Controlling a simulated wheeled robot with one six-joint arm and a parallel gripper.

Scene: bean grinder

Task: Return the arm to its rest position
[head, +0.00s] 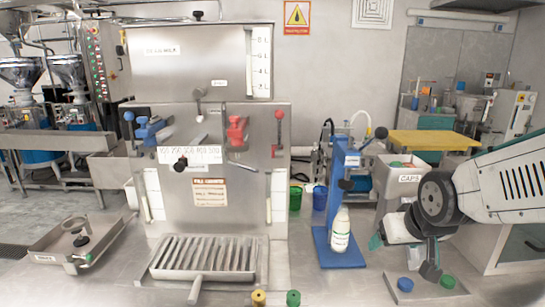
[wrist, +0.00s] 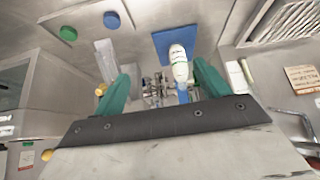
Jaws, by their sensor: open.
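My arm (head: 500,185) reaches in from the right side of the head view, over the metal counter. In the wrist view, my gripper (wrist: 160,88) is open, with its two teal fingers apart. No object shows held between them. In the head view a teal fingertip shows left of the wrist, right of the bottle; the rest of the gripper is partly hidden. A white bottle (head: 340,230) with a green label stands upright on the base of a blue stand (head: 321,240). The bottle also shows beyond the fingers in the wrist view (wrist: 179,62).
A bin labelled CAPS (head: 398,190) stands behind the gripper. A large steel filling machine (head: 205,130) fills the middle left.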

